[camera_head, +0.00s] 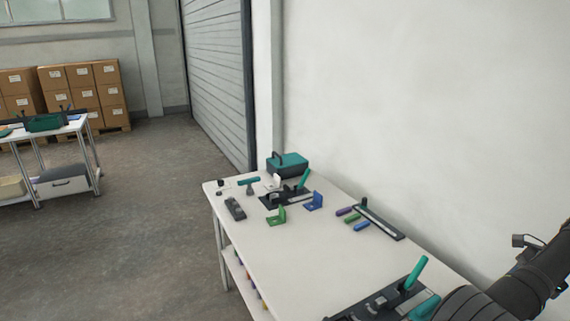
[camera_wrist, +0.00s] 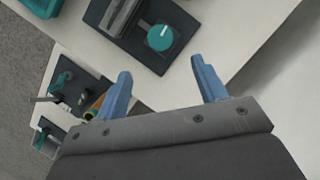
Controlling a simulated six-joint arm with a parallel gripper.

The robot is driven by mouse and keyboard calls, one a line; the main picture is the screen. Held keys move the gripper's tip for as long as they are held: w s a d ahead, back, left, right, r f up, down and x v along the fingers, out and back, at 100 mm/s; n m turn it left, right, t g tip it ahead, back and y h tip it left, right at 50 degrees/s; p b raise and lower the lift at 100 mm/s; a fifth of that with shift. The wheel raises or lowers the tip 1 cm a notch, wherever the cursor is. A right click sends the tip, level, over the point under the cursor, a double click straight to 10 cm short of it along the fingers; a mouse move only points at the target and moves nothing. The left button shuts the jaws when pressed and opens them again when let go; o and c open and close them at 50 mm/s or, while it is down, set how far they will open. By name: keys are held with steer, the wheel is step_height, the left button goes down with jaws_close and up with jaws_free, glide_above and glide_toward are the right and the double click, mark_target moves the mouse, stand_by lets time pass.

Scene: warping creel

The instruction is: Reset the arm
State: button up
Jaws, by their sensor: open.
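My gripper (camera_wrist: 164,84) shows in the wrist view with two blue fingers spread wide apart and nothing between them. It is over the white table, with a dark fixture with a round teal knob (camera_wrist: 160,38) just beyond the fingertips. In the head view my dark arm enters at the lower right, over the near end of the table (camera_head: 290,262). The gripper's fingers cannot be made out in the head view.
A dark fixture with a teal handle (camera_head: 416,272) is close to my arm. Farther along are a teal toolbox (camera_head: 288,164), green bracket (camera_head: 277,216), blue bracket (camera_head: 314,201) and a dark rail (camera_head: 380,219). A wall borders the right side. The table's middle is clear.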

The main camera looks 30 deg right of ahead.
steer(key=shift+x, duration=5.95)
steer(key=shift+w, duration=0.1)
steer(key=shift+f, duration=0.15)
steer(key=shift+d+n, duration=0.1)
steer(key=shift+n, duration=0.4)
steer(key=n, duration=0.1)
steer(key=n+g, duration=0.1)
steer(key=n, duration=0.1)
steer(key=shift+w+n+g+y, duration=0.15)
steer(key=shift+n+g+y, duration=0.15)
steer(key=shift+y, duration=0.1)
steer(key=n+g, duration=0.1)
steer(key=n, duration=0.3)
steer(key=shift+w+g, duration=0.1)
steer(key=shift+g, duration=0.2)
steer(key=n, duration=0.2)
steer(key=n+g, duration=0.1)
steer(key=n, duration=0.1)
steer(key=shift+w+r+n+g, duration=0.15)
steer(key=shift+r+n+g, duration=0.05)
steer(key=shift+n+g, duration=0.1)
steer(key=n+g+h, duration=0.1)
steer(key=n, duration=0.3)
